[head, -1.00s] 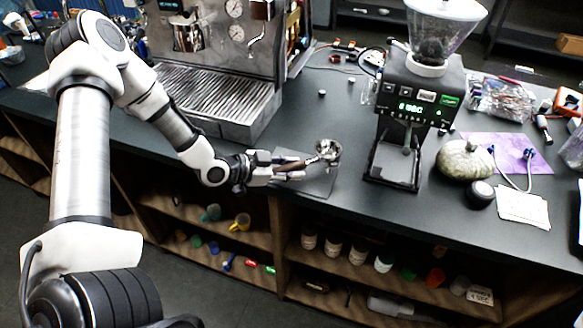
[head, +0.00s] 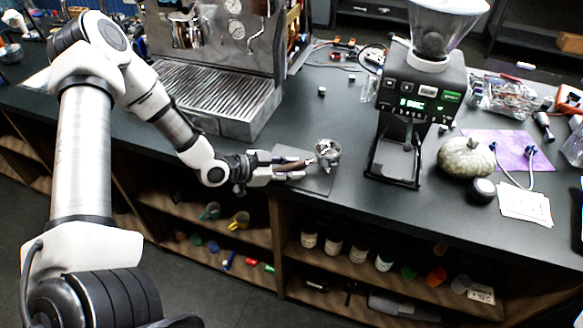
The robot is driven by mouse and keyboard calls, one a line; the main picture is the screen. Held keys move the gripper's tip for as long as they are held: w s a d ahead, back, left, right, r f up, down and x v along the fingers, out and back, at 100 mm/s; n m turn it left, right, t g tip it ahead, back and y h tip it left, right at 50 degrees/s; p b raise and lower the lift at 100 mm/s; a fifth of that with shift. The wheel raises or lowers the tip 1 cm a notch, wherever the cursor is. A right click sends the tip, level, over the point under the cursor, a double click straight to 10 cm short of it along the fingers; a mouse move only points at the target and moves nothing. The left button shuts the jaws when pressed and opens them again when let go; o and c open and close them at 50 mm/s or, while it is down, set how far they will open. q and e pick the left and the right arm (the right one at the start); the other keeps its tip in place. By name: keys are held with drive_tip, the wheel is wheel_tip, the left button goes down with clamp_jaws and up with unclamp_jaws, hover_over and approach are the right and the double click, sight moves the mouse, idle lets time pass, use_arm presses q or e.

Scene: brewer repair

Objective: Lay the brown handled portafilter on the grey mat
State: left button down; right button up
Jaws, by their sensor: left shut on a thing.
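The portafilter has a brown handle (head: 292,166) and a shiny metal basket (head: 327,151). My left gripper (head: 283,169) is shut on the brown handle in the head view. The basket points to the right, away from the gripper. The grey mat (head: 318,183) lies on the dark counter near its front edge, under the portafilter and gripper. The portafilter is at or just above the mat; I cannot tell whether it touches. The gripper covers part of the mat and handle. My right gripper is not in view.
The espresso machine's drip tray (head: 205,90) is behind the arm. A black grinder (head: 405,120) stands to the right of the mat. A green-grey pumpkin (head: 465,158) and a purple cloth (head: 520,150) are farther right. Counter between mat and grinder is clear.

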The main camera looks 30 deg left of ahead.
use_arm(q)
drive_tip(key=c, duration=0.8)
unclamp_jaws()
drive_tip(key=shift+o, duration=0.2)
wheel_tip(320, 180, up, 10)
drive_tip(key=shift+r, duration=0.1)
